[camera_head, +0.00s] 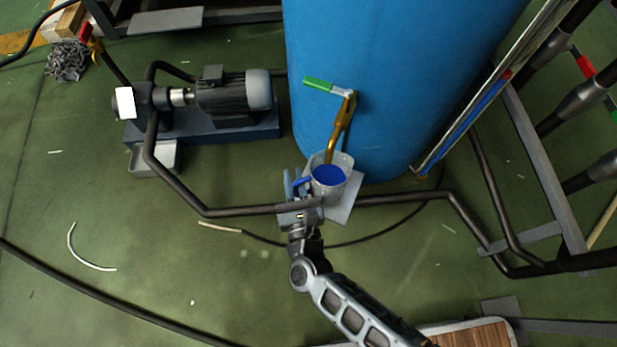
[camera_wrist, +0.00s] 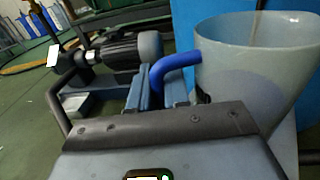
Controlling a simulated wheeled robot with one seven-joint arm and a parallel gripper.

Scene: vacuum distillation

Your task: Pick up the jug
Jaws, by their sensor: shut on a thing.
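The jug (camera_head: 338,184) is a pale grey-white vessel with blue inside, standing upright at the foot of the big blue tank, under a brass tap. In the wrist view the jug (camera_wrist: 262,75) fills the right side, and its blue handle (camera_wrist: 176,66) curves out to the left. My gripper (camera_head: 303,190) is at the jug's left side, at the handle. It is shut on the handle; the fingers also show in the wrist view (camera_wrist: 165,95). The lower part of the jug is partly hidden by my gripper, so I cannot tell whether it touches the plate below.
A brass tap with a green lever (camera_head: 330,88) hangs right over the jug. The blue tank (camera_head: 390,70) stands just behind. A pale plate (camera_head: 346,207) lies beneath. A motor pump (camera_head: 232,93) is at the left, and a dark pipe (camera_head: 400,198) runs behind my gripper.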

